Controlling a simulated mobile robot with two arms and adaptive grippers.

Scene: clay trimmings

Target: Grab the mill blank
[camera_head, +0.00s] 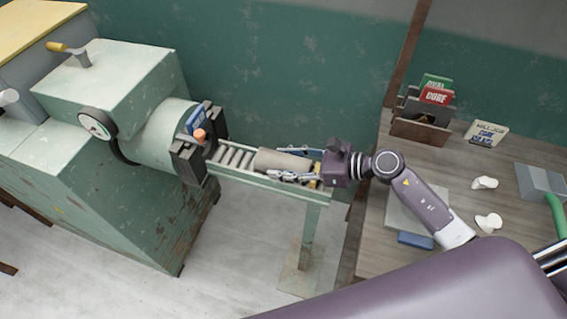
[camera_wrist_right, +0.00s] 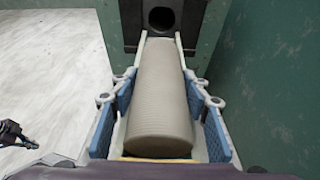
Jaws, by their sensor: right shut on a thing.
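The mill blank (camera_head: 281,161) is a smooth grey-beige clay cylinder lying on its side on a narrow pale-green roller table in front of the mill's round outlet. It also fills the middle of the right wrist view (camera_wrist_right: 160,100), with its near end towards me. My right gripper (camera_head: 297,170) comes in from the right, shut on the blank near its right end. In the wrist view its blue-padded fingers (camera_wrist_right: 160,112) flank the blank on both sides. A dark jointed thing at the wrist view's left edge may be my left gripper (camera_wrist_right: 14,133); its jaws are unclear.
The worn green mill (camera_head: 120,105) stands left, its dark outlet block (camera_wrist_right: 160,22) facing the rollers (camera_head: 232,158). A wooden bench (camera_head: 455,170) at right holds a card rack (camera_head: 420,130), two white pieces and a blue block (camera_head: 415,240). A green wall stands behind.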

